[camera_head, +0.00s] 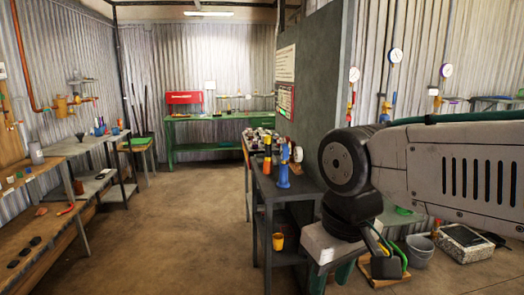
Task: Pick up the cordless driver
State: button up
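I cannot pick out the cordless driver with certainty. A small upright red, yellow and dark object (267,153) stands on the dark shelf unit (290,190) in the middle, next to a blue fitting (283,167); it is too small to identify. My arm (450,170) reaches in from the right and bends down at a dark joint. My gripper's fingers do not show, so I cannot tell what they hold. The arm hides part of the right wall and the area behind it.
A wooden workbench (48,242) with small items runs along the left wall. A green bench (208,118) with a red box (184,97) stands at the back. A grey bucket (419,251) and a tray (463,243) stand at the lower right. The middle floor (185,220) is clear.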

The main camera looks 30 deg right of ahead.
aim_at(267, 139)
jog(key=z, duration=0.05)
jog(key=i, duration=0.15)
jog(key=z, duration=1.05)
jog(key=k, duration=0.55)
jog(key=z, duration=0.8)
jog(key=i, duration=1.35)
jog(key=u, duration=0.7)
jog(key=i, duration=0.95)
jog(key=u, duration=1.4)
jog(key=i, duration=0.45)
jog(key=u, duration=0.35)
